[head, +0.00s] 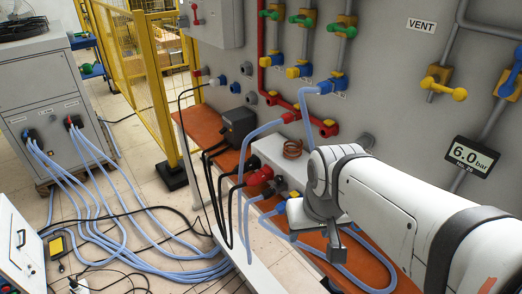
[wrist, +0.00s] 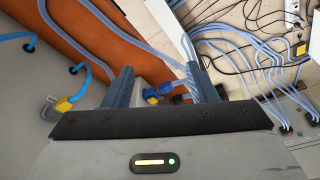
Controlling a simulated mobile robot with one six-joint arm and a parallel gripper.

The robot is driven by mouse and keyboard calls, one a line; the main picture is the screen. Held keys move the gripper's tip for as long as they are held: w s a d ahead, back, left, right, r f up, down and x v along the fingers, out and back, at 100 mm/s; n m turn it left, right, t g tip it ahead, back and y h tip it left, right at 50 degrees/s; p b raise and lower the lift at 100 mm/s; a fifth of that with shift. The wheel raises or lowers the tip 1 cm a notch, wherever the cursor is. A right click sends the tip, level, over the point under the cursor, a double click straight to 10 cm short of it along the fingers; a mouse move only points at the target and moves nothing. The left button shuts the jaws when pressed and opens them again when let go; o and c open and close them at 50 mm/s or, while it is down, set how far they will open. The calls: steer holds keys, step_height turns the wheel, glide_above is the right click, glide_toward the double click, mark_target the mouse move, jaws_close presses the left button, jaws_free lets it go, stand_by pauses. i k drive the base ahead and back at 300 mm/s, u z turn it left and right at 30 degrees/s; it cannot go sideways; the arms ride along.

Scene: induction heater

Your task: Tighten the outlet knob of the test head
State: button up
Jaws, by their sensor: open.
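My gripper (wrist: 160,68) is open in the wrist view, with its two dark fingers well apart. A blue fitting with a yellow part (wrist: 155,92) shows between the fingers, partly hidden by the gripper body. I cannot tell whether this is the outlet knob, and no contact is visible. In the head view my arm's end hangs over the orange bench (head: 205,126), beside a white box (head: 270,150) with red and blue hose fittings. This box may be the test head. My arm hides its right side, and the outlet knob cannot be made out there.
Blue hoses (head: 355,280) loop over the bench around my arm's end. The grey wall panel carries pipes and yellow valves (head: 443,88). A dark box (head: 238,124) stands on the bench to the left. Hoses and cables cover much of the floor.

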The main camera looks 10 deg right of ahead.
mark_target(278, 178)
steer(key=u, duration=0.3)
steer(key=k, duration=1.15)
steer(key=u, duration=0.6)
steer(key=i, duration=1)
steer(key=z, duration=0.05)
